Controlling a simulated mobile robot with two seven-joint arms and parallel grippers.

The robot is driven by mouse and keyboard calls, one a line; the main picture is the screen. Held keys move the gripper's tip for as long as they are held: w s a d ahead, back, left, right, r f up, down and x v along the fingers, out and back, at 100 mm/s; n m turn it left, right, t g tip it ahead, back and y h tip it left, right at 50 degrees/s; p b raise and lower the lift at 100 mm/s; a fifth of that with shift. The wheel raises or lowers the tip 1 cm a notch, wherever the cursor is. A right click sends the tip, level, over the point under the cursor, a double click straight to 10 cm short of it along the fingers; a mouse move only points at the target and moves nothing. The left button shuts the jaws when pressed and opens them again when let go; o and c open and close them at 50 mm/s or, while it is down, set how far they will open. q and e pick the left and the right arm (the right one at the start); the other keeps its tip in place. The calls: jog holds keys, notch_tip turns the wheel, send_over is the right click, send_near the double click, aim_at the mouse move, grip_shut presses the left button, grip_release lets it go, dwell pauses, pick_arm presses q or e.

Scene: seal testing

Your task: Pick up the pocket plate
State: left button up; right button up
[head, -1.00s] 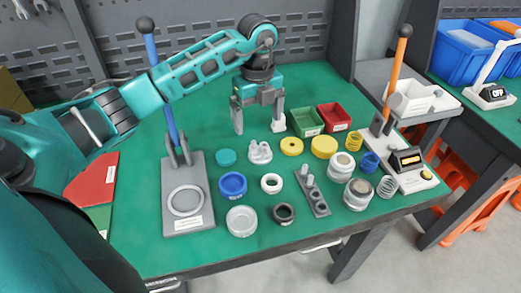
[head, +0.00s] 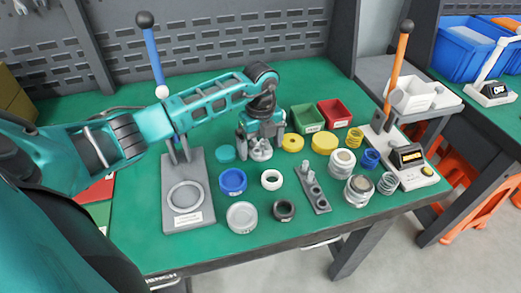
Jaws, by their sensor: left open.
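My left gripper (head: 261,146) is open, pointing down, with its fingers on either side of a small white lobed piece (head: 261,154) with upright posts. Part of that piece is hidden by the gripper, and I cannot tell whether the fingers touch it. A grey oblong plate (head: 320,201) with round recesses and a peg lies to the right and nearer the front, clear of the gripper. I cannot tell from looks alone which of the two is the pocket plate. My right gripper is not in view.
A teal disc (head: 225,153) and a yellow ring (head: 292,143) lie close beside the gripper. Blue (head: 233,181) and white rings lie in front. A lever press (head: 187,215) stands left, an orange-handled one (head: 400,170) right. Green (head: 307,118) and red bins are behind.

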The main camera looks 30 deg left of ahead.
pick_arm(q)
jog(key=shift+c, duration=0.4)
jog(key=c, duration=1.1)
jog(key=shift+r, duration=0.2)
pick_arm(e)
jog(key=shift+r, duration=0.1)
